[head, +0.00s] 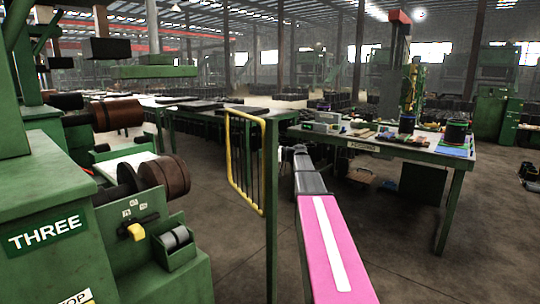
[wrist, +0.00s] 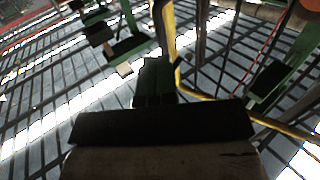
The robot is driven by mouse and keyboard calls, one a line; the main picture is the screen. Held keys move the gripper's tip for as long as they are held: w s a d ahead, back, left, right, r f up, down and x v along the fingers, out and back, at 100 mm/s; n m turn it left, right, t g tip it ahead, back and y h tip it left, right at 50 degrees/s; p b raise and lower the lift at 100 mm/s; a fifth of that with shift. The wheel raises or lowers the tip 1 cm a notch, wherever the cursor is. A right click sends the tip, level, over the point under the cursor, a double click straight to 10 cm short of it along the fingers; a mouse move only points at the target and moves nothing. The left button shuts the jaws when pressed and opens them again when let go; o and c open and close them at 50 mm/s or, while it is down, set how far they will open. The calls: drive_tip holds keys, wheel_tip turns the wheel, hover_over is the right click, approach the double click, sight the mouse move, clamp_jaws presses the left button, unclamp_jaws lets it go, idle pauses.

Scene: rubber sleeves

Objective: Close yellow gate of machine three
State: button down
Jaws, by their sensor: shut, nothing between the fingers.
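The yellow gate (head: 229,150) is a tubular frame with dark upright bars, in the middle of the head view. It stands beside a green post (head: 271,220). Machine three (head: 45,190) is the green machine at left with a THREE label; a gap of floor shows between it and the gate. My gripper (head: 300,150) is at the far end of my pink arm, just right of the post; its fingers are too small to make out there. In the wrist view my gripper (wrist: 153,82) appears shut and empty, close to a yellow gate bar (wrist: 180,75). Whether they touch is unclear.
A green workbench (head: 400,150) with several items stands to the right of my arm. A long table (head: 195,106) runs behind the gate. Brown rollers (head: 165,178) jut from the machine toward the gate. Concrete floor (head: 225,260) is clear in front.

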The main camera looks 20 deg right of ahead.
drive_tip(key=x, duration=0.6)
drive_tip(key=shift+a, duration=0.25)
drive_tip(key=shift+a, duration=0.15)
